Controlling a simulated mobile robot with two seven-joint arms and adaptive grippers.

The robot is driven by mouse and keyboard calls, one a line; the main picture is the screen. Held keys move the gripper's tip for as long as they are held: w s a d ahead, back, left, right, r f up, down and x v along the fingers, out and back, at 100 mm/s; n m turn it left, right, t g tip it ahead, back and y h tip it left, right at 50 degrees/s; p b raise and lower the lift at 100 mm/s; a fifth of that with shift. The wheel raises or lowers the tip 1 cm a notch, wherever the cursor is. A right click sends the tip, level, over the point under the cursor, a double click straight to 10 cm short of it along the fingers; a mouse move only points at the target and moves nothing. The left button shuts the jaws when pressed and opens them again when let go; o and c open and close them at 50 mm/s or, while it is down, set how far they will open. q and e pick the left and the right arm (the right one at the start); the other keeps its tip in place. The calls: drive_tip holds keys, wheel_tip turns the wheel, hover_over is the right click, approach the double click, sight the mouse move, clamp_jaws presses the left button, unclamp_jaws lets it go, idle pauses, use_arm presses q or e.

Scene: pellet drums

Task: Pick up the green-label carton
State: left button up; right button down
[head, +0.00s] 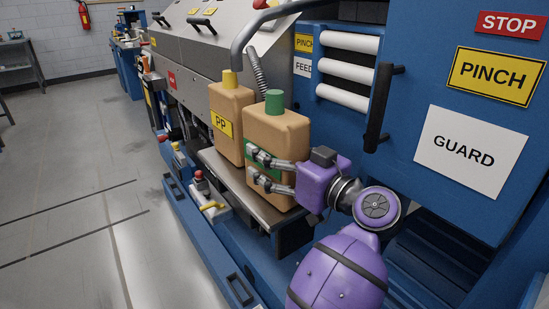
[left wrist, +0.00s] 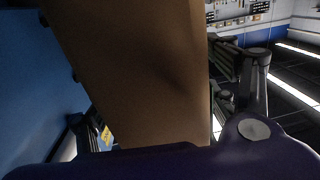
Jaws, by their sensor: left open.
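The green-label carton (head: 283,128) is a tan container with a green cap, standing upright on a ledge of the blue machine. Its green label is partly hidden behind my fingers. My left gripper (head: 257,159), with a purple body and grey fingers, is open at the carton's label side. In the left wrist view the carton (left wrist: 135,65) fills the middle, between a finger on the left and one on the right. I cannot tell whether either finger touches it. My right gripper is in neither view.
A second tan carton (head: 231,108) with a yellow cap and yellow PP label stands close behind, to the left. The blue machine panel (head: 400,130) with a black handle rises to the right. A grey hose (head: 258,72) hangs above. Open floor (head: 80,215) lies left.

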use_arm(q)
drive_tip(key=shift+w+a+r, duration=0.1)
drive_tip(key=shift+w+a, duration=0.05)
drive_tip(key=shift+w, duration=0.1)
drive_tip(key=shift+c, duration=0.5)
drive_tip(key=c, duration=1.6)
drive_tip(key=shift+r, duration=0.1)
drive_tip(key=shift+c, duration=0.2)
